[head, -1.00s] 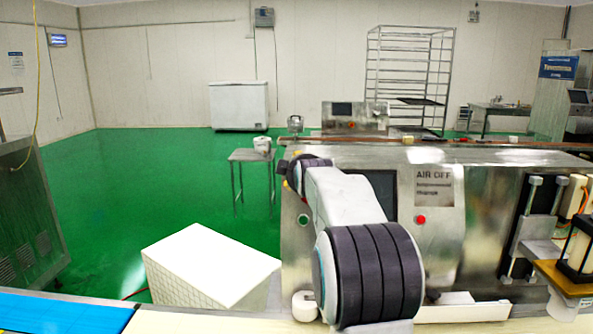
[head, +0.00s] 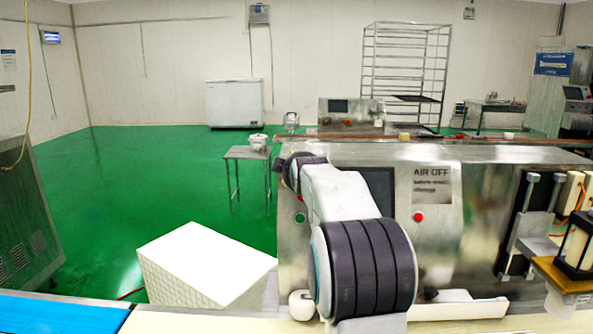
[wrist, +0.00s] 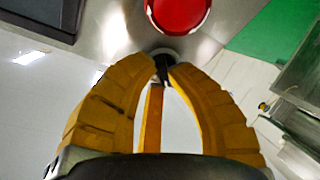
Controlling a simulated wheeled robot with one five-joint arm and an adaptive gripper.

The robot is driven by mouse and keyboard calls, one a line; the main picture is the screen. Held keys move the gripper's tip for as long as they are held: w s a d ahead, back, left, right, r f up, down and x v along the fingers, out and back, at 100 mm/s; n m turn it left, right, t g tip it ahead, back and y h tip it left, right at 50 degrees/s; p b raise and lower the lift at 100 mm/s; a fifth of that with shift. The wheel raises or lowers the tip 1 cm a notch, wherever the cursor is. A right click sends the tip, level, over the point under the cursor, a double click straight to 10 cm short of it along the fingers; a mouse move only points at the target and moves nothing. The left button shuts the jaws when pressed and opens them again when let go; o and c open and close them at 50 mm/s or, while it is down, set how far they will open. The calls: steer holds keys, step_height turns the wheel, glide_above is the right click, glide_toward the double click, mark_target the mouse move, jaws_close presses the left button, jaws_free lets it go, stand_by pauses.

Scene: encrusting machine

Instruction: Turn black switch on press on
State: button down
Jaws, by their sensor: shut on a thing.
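In the wrist view, my gripper (wrist: 163,70) has its two yellow ribbed fingers curved together at the tips. They are shut on the black switch (wrist: 162,62), a small dark knob on the metal panel of the press. Part of the switch is hidden between the fingertips. A large red button (wrist: 178,12) is on the panel just beyond it. In the head view, the steel press (head: 440,212) stands ahead, and my arm covers the left part of its front. The switch cannot be made out there, and my fingers are hidden.
Open floor lies further left.

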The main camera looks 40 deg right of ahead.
steer(key=shift+f, duration=0.1)
steer(key=shift+f+b, duration=0.1)
steer(key=shift+b, duration=0.6)
steer(key=shift+s+m+b, duration=0.1)
steer(key=shift+m+b, duration=0.55)
steer(key=shift+m, duration=0.05)
steer(key=c, duration=1.2)
jaws_free()
steer(key=shift+d, duration=0.1)
steer(key=shift+r, duration=0.2)
steer(key=v, duration=1.2)
steer(key=shift+f, duration=0.2)
